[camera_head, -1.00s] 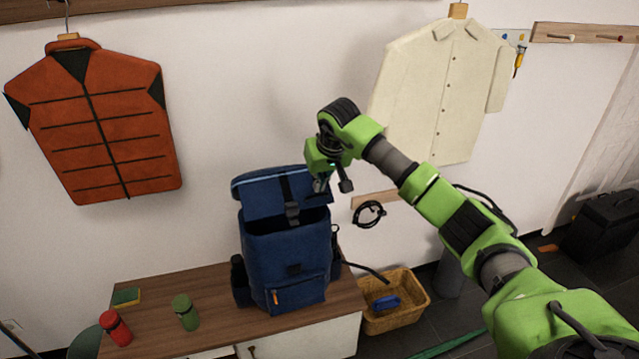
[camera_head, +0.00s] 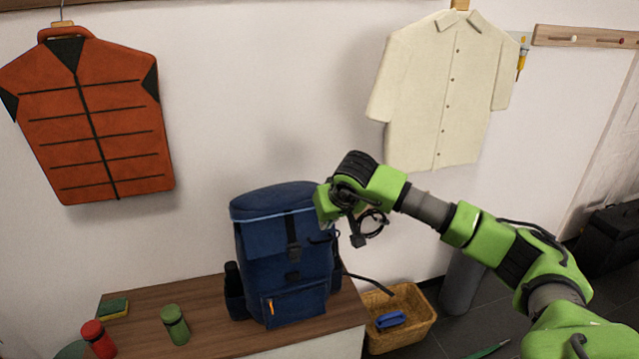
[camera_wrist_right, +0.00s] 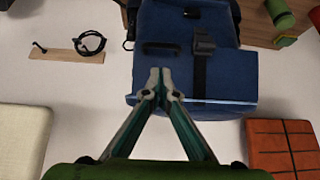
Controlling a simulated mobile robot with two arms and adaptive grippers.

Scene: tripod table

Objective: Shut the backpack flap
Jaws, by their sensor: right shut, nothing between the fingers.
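The blue backpack (camera_head: 296,300) stands upright on the wooden bench. Its flap (camera_head: 265,232) lies over the top opening and hangs down the upper front, with the dark strap and buckle (camera_head: 292,240) down its middle. The opening is hidden under it. My right gripper (camera_head: 325,239) is at the flap's right side in the head view. In the right wrist view the fingertips (camera_wrist_right: 160,78) are together and empty, over the blue flap (camera_wrist_right: 223,85) beside the strap (camera_wrist_right: 202,65). Whether they touch the cloth I cannot tell. My left gripper is out of view.
A red bottle (camera_head: 98,338), a green bottle (camera_head: 175,325) and a sponge (camera_head: 114,309) stand left on the bench (camera_head: 215,345). A wicker basket (camera_head: 405,333) with a blue item is right of it. An orange vest (camera_head: 95,130) and cream shirt (camera_head: 440,100) hang behind.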

